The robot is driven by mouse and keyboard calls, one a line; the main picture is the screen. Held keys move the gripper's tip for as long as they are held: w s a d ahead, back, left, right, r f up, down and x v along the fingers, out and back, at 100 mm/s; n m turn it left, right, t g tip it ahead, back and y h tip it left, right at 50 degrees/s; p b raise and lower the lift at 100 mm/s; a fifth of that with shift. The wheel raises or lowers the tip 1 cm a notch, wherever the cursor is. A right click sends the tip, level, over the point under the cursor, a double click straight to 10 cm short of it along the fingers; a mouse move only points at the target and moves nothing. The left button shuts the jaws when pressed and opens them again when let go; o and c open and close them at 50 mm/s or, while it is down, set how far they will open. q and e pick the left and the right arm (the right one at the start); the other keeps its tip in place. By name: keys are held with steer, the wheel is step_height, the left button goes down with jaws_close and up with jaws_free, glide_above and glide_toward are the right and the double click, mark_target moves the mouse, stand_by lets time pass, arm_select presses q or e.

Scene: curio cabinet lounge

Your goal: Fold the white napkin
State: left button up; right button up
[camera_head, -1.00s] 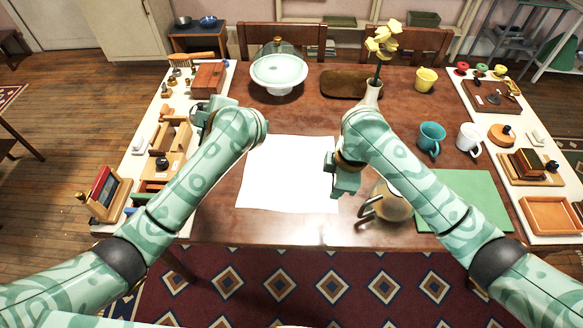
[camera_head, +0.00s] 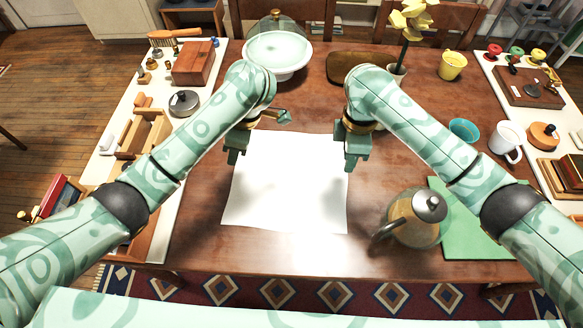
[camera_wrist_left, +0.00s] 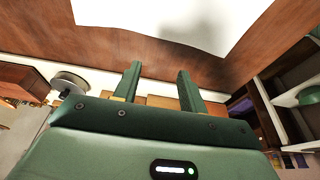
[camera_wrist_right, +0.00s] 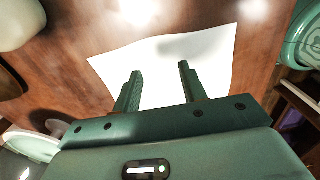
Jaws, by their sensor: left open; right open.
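The white napkin (camera_head: 287,190) lies flat and spread out on the brown table, its near edge toward me. My left gripper (camera_head: 234,157) is at the napkin's far left corner, above the table. In the left wrist view its fingers (camera_wrist_left: 158,80) are apart with nothing between them, and the napkin (camera_wrist_left: 190,18) shows beyond them. My right gripper (camera_head: 353,162) is by the napkin's right edge, near the far right corner. In the right wrist view its fingers (camera_wrist_right: 157,82) are apart and empty, in front of the napkin (camera_wrist_right: 195,55).
A glass teapot (camera_head: 415,220) stands right of the napkin, by a green mat (camera_head: 480,225). A cake stand (camera_head: 278,52) and a vase with yellow flowers (camera_head: 397,72) stand behind. Side boards hold small items. Bare table lies in front of the napkin.

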mark_target(240, 172)
arm_select(q)
steer(key=shift+w+f, duration=0.15)
steer(key=shift+f, duration=1.45)
steer(key=shift+w+f, duration=0.2)
steer(key=shift+f, duration=1.45)
steer(key=shift+w+f, duration=0.15)
steer(key=shift+f, duration=1.45)
arm_select(e)
steer(key=shift+w+f, duration=0.2)
steer(key=shift+f, duration=1.4)
steer(key=shift+w+f, duration=0.15)
steer(key=shift+f, duration=1.45)
steer(key=shift+w+f, duration=0.2)
steer(key=shift+f, duration=1.4)
arm_select(q)
steer(key=shift+f+b, duration=0.15)
steer(key=shift+b, duration=0.2)
arm_select(e)
steer(key=shift+f, duration=0.15)
arm_select(q)
jaws_close()
arm_select(e)
jaws_close()
